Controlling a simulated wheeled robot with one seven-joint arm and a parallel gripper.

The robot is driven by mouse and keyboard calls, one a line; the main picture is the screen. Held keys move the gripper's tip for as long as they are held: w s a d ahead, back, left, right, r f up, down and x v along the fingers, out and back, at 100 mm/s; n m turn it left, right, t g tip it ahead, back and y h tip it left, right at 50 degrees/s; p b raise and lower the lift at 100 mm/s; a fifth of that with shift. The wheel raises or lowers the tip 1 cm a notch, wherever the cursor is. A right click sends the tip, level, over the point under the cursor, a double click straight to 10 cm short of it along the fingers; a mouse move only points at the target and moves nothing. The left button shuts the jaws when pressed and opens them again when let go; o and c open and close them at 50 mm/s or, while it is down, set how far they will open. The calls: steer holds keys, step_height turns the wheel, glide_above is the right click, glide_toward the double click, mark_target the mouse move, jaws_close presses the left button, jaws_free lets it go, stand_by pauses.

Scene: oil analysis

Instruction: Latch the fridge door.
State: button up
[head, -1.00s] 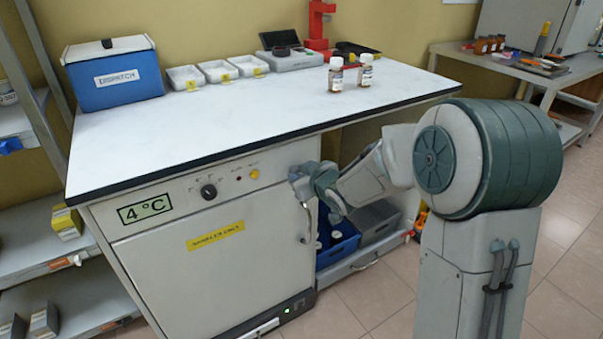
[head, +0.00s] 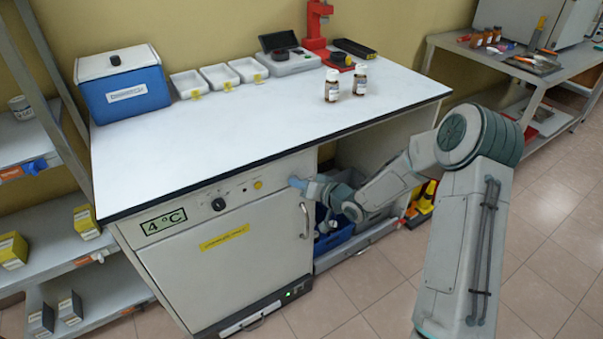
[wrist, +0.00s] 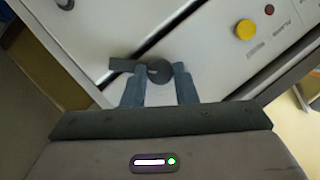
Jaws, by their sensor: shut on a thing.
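The white fridge (head: 225,270) stands under the bench with its door (head: 225,262) closed or nearly so; I cannot tell whether it is fully flush. My gripper (head: 296,183) is at the fridge's upper right corner, above the door handle (head: 304,222). In the wrist view my gripper (wrist: 160,76) has its two blue-grey fingers shut on the dark round latch (wrist: 157,70), one on each side. The latch's lever (wrist: 122,65) sticks out to the left of the fingers. In the head view my gripper hides the latch.
A yellow button (head: 258,185) and a black dial (head: 218,204) sit on the control panel left of my gripper. A blue crate (head: 333,238) stands under the bench to the right. Two brown bottles (head: 332,88) stand on the bench. The floor in front is clear.

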steer(key=shift+w+d+f+m+y+p, duration=0.15)
steer(key=shift+m+y+p, duration=0.6)
steer(key=shift+m, duration=0.9)
steer(key=shift+d+f+m+y+p, duration=0.15)
steer(key=shift+m+y+p, duration=0.3)
steer(key=shift+m+y, duration=0.85)
steer(key=shift+a+m+h, duration=0.1)
steer(key=shift+m+h, duration=0.25)
steer(key=shift+m, duration=0.1)
steer(key=o, duration=1)
steer(key=v, duration=1.3)
steer(key=shift+s+d, duration=0.3)
